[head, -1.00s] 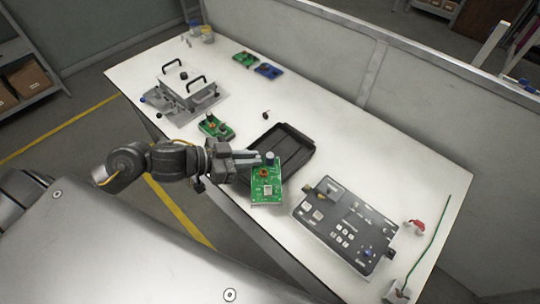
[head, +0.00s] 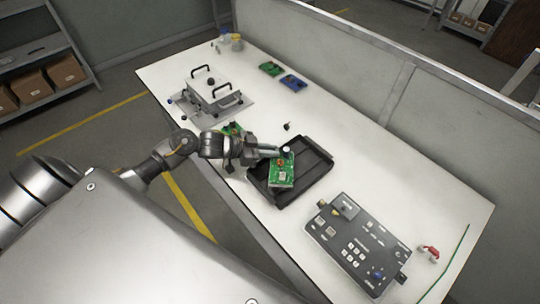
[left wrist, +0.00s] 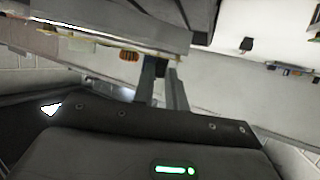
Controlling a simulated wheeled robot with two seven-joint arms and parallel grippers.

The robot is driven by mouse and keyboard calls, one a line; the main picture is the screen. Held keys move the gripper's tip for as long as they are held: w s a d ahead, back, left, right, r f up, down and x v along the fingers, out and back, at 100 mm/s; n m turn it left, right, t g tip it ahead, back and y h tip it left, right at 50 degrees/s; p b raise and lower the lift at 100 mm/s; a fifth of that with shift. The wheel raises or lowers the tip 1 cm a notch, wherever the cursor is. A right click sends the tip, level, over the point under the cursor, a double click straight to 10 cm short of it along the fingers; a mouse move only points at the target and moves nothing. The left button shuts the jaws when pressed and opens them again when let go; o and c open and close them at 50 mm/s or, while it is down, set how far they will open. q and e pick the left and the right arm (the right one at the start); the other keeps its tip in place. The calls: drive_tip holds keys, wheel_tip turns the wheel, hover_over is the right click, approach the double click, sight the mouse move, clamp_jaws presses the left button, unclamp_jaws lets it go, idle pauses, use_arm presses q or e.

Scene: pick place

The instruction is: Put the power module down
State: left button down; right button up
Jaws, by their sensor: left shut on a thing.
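The power module is a green circuit board (head: 283,174) with an orange coil and a dark round part. My left gripper (head: 277,153) is shut on its far edge. In the head view the board overlaps the left half of a black tray (head: 318,146); I cannot tell whether it touches the tray floor. In the left wrist view my gripper fingers (left wrist: 160,68) reach up to the board, where an orange part (left wrist: 129,56) shows; most of the board is hard to make out. My right gripper is not in view.
A dark grey control panel (head: 350,240) lies right of the tray. A metal fixture with black handles (head: 212,95) stands at left. Another green board (head: 231,128) is partly behind my arm. Green and blue boards (head: 293,82) lie farther back.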

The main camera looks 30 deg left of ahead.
use_arm(q)
wheel_tip(320, 180, down, 3)
drive_tip(key=shift+w+a+r+p, duration=0.1)
drive_tip(key=shift+p, duration=0.4)
drive_tip(key=shift+f, duration=0.2)
drive_tip(key=c, duration=1.4)
unclamp_jaws()
drive_tip(key=shift+f, duration=0.15)
drive_tip(key=shift+s+a+r, duration=0.2)
drive_tip(key=b+v, duration=0.1)
drive_tip(key=v, duration=1)
drive_tip(key=shift+r+b, duration=0.2)
drive_tip(key=shift+b, duration=0.2)
drive_tip(key=shift+s, duration=0.1)
